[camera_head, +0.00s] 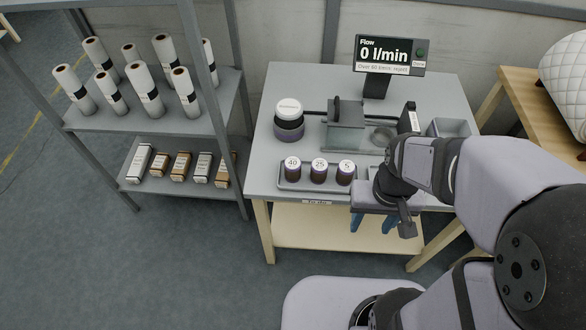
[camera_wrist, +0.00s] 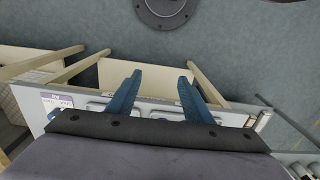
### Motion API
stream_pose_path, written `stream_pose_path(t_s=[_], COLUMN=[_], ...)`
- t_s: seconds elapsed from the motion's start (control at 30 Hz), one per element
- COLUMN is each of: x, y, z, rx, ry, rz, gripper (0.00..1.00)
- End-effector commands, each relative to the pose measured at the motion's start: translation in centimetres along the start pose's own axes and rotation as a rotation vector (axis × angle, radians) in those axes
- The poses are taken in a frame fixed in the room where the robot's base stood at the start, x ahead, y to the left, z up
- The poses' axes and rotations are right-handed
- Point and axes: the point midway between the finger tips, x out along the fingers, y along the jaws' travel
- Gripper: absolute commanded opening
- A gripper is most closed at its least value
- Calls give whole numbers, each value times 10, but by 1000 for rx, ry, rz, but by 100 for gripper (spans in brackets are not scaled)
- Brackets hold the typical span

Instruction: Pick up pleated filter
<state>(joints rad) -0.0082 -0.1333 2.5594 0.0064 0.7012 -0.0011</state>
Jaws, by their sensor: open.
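My gripper (camera_head: 373,225) is open and empty at the front edge of the grey table, to the right of the tray. Its two blue fingers stand apart in the wrist view (camera_wrist: 160,80). Three dark cylinders with white tops marked 40 (camera_head: 292,170), 25 (camera_head: 319,171) and 5 (camera_head: 346,172) stand upright in a shallow grey tray (camera_head: 283,187). Which thing is the pleated filter, I cannot tell for sure; these cylinders may be filters. A larger dark round container with a white lid (camera_head: 289,119) stands behind them. My gripper touches none of these.
A clear-walled device (camera_head: 345,136) stands mid-table, a display reading 0 l/min (camera_head: 390,54) behind it. A grey bin (camera_head: 450,127) is at the right. A shelf (camera_head: 140,118) with white rolls and small boxes stands left. A wooden table (camera_head: 530,98) holds a white quilted roll (camera_head: 566,75).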

Motion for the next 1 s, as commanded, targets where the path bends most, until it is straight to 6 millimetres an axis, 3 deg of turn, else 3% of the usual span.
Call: stream_pose_path(t_s=[0.17,0.4,0.6,0.8,1.0], x=[17,38,34,22,30], y=[-26,-102,-165,-207,-226], z=[-31,-111,-166,-192,-184], rx=[-26,-54,-35,15,78], ry=[113,441,757,1056,1334], rz=[-40,-151,-232,-266,-213], gripper=[46,46,46,46,46])
